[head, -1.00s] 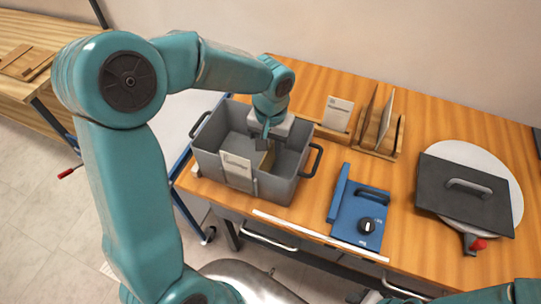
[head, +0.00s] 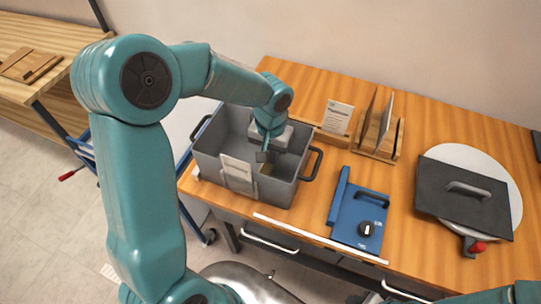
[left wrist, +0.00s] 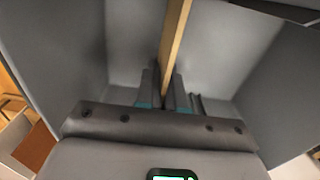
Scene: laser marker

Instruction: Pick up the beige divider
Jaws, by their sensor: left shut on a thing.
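The beige divider (left wrist: 174,40) is a thin upright panel seen edge-on in the left wrist view, inside the grey bin. The divider's lower part is hidden. My right gripper is not in view.
The bin stands at the left end of the wooden table. To its right are a wooden rack (head: 377,146) with upright panels, a blue fixture (head: 357,220) with a dial, and a dark plate (head: 463,205) on a white disc. A label card (head: 338,116) stands behind.

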